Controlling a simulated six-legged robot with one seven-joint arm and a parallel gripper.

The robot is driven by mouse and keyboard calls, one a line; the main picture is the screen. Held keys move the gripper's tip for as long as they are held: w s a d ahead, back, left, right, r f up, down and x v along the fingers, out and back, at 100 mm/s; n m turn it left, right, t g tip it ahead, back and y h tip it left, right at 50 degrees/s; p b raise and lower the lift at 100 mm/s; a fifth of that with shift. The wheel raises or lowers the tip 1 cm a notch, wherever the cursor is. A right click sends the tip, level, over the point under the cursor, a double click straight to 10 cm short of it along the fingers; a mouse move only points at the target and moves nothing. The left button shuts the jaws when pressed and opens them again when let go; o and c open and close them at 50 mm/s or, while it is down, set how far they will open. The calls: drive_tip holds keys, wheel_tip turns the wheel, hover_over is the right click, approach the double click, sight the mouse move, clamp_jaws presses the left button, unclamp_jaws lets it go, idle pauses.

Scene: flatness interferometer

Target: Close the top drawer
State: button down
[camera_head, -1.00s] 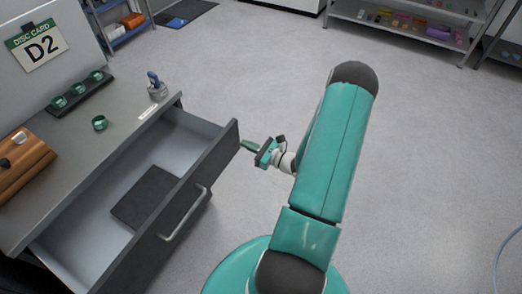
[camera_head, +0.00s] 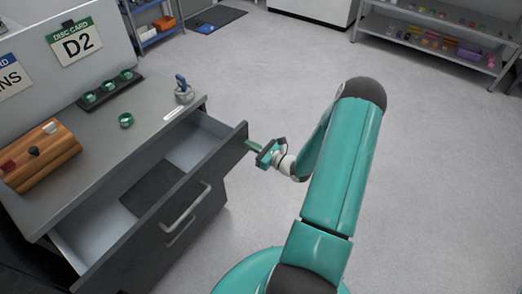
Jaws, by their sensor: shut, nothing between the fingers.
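The top drawer (camera_head: 197,182) of the grey cabinet at left is partly open. Its dark front faces my arm and carries a light bar handle (camera_head: 186,208). Inside, a dark flat mat (camera_head: 150,188) lies on the pale drawer bottom. My gripper (camera_head: 250,146) is shut and empty. Its green fingertips are at the outer face of the drawer front, near the far right end and high up. They appear to touch it, but the exact contact is too small to tell.
On the cabinet top (camera_head: 150,128) are a wooden block (camera_head: 40,155), a dark holder with green rings (camera_head: 110,88), a loose green ring (camera_head: 126,120) and a blue-handled item (camera_head: 183,90). Shelves (camera_head: 440,40) stand far off. Open floor (camera_head: 430,180) lies to the right.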

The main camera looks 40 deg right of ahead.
sight(211, 124)
drive_tip(key=x, duration=1.9)
drive_tip(key=shift+w+a+r, duration=0.1)
drive_tip(key=shift+w+a, duration=0.05)
drive_tip(key=shift+w, duration=0.2)
drive_tip(key=shift+w+a+r, duration=0.1)
drive_tip(key=shift+w, duration=0.05)
